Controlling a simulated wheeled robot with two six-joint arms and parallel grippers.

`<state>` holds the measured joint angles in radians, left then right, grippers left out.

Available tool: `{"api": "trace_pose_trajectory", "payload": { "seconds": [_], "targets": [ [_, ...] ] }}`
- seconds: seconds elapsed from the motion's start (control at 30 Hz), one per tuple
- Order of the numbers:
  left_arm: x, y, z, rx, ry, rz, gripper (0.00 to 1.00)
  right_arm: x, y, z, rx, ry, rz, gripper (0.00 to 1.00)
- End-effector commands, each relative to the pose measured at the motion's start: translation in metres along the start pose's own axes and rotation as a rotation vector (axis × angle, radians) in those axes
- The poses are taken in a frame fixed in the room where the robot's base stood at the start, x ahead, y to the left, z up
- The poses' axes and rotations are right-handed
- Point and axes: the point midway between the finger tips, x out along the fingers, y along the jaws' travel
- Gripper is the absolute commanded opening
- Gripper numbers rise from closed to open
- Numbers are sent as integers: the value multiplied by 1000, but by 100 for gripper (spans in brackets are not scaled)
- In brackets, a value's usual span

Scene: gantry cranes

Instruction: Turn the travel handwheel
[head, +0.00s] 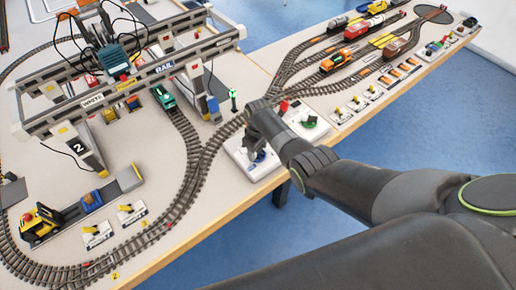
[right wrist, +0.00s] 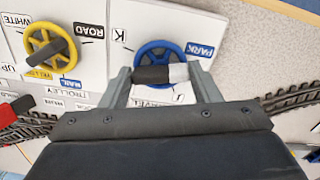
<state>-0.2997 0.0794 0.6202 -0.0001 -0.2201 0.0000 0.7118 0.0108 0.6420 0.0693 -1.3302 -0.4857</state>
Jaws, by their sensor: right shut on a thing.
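The blue travel handwheel (right wrist: 160,47) is mounted on a white panel (right wrist: 104,12), with a "PARK" label at its upper right and a partly hidden "TRAVEL" label below it. My right gripper (right wrist: 160,74) is shut on the wheel's dark handle, which lies between its two fingers at the wheel's near side. In the head view my right gripper (head: 255,150) points down over the white control panel (head: 240,158) at the table's front edge, and it hides most of the blue wheel. My left gripper is out of view.
A yellow handwheel (right wrist: 30,58) is left of the blue one in the right wrist view.

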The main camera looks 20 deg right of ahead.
Motion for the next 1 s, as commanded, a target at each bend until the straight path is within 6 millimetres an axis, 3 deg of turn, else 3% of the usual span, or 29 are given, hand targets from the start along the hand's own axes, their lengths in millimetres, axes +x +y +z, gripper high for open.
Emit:
{"api": "trace_pose_trajectory", "payload": {
  "seconds": [0.03, 0.2, 0.57, 1.0],
  "targets": [
    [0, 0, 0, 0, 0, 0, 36, -1, 0, -1, -4, 2, 2, 59],
    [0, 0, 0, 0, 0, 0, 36, -1, 0, -1, -2, 2, 2, 78],
    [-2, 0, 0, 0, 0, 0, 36, -5, 0, -1, -1, 2, 2, 78],
    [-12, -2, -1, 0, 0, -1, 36, -64, 0, -1, -1, 4, 3, 78]
  ]
}}
